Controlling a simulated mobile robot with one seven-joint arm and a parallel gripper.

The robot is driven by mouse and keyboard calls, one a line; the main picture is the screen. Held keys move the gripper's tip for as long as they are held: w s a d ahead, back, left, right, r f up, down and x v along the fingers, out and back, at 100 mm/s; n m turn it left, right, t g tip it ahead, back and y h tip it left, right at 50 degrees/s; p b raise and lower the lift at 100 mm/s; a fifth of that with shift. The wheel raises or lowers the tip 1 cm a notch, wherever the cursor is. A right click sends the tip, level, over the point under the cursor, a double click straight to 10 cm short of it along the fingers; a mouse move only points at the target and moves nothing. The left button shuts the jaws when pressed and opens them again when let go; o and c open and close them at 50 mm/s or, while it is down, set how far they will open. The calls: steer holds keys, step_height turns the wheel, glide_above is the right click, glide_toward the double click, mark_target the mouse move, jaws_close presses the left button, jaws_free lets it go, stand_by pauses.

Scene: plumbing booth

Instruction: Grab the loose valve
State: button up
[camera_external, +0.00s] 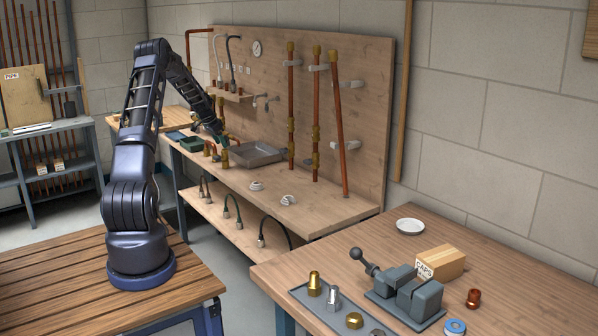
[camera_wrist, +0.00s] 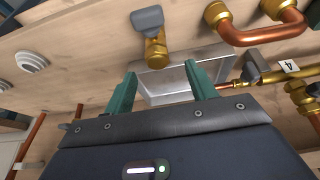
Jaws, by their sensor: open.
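A brass valve with a grey handle (camera_wrist: 156,48) shows at the top centre of the wrist view, unattached to any pipe that I can see. My gripper (camera_wrist: 160,70) has two teal fingers spread apart with nothing gripped between them. The valve lies beyond the fingertips, roughly in line with the gap. In the external view my gripper (camera_external: 221,140) hangs low over the back bench, by the left end of the grey tray. A small brass piece (camera_external: 224,158) shows just under it; I cannot tell whether it is the same valve.
The grey tray (camera_wrist: 165,82) lies behind the fingers. Copper pipe with brass fittings (camera_wrist: 262,38) and another grey-handled valve by a "4" label (camera_wrist: 275,74) crowd the right. White round fittings (camera_wrist: 31,61) sit at left. Upright pipes (camera_external: 316,120) stand against the board.

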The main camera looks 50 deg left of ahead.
mark_target(226, 153)
steer(key=x, duration=0.7)
steer(key=shift+d+f, duration=0.1)
steer(key=shift+d, duration=0.05)
